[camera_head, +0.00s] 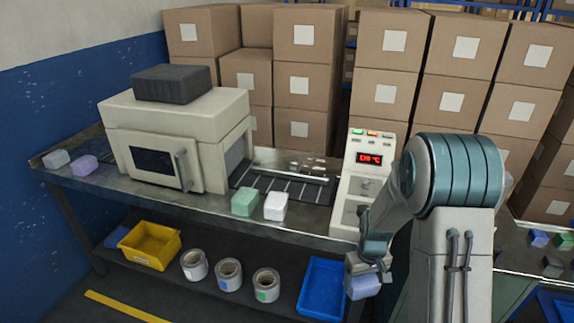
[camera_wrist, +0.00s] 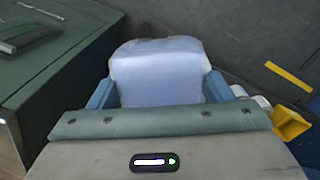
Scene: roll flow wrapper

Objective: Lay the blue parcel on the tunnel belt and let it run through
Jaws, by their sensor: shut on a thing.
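The blue parcel (camera_head: 362,287) hangs below my gripper (camera_head: 366,268) in the head view, in front of the bench's front edge and below its top. In the wrist view, the parcel (camera_wrist: 158,72) fills the space between the two blue fingers of my gripper (camera_wrist: 160,90), which is shut on it. The cream tunnel machine (camera_head: 165,130) stands on the bench at left, with an opening on its right side. The dark tunnel belt (camera_head: 285,184) with pale crossbars runs right from that opening. I see no parcel on its visible part.
A green parcel (camera_head: 244,202) and a white parcel (camera_head: 275,206) sit at the belt's front. A control post (camera_head: 360,185) with a red display stands at its right end. A yellow bin (camera_head: 150,246), tape rolls and a blue bin (camera_head: 322,288) occupy the lower shelf.

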